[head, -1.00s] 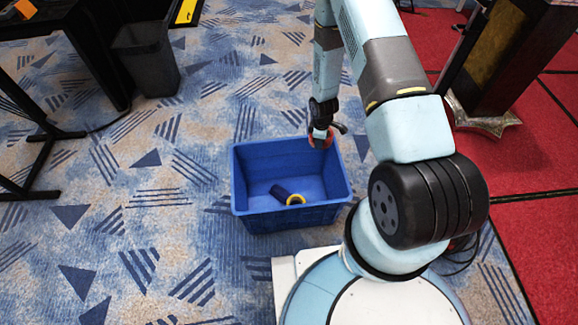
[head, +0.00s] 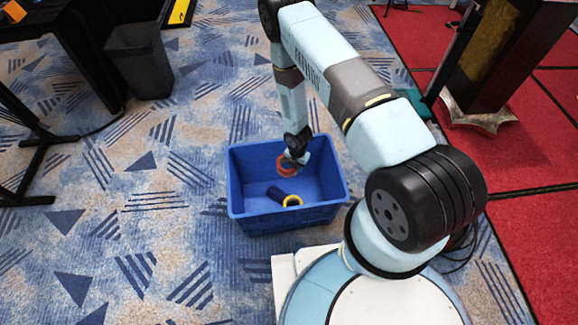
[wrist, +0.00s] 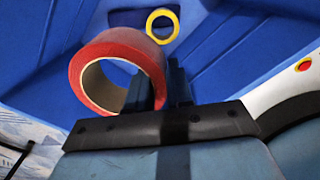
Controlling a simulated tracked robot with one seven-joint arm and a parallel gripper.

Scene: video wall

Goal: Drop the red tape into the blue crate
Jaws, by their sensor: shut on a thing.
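The blue crate (head: 250,222) stands on the carpet in front of my base, open at the top. My gripper (head: 291,164) is over the crate's opening, toward its far right part, and is shut on the red tape (head: 281,168). In the wrist view the red tape (wrist: 112,45) is a ring gripped by one side of its wall at the fingers (wrist: 160,88), with blue crate walls behind it. Whether the tape is below the rim is hard to tell.
The yellow ring also shows in the wrist view (wrist: 152,27). A dark bin (head: 139,60) stands at upper left. A dark stand (head: 487,60) is at upper right. Carpet left of the crate is clear.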

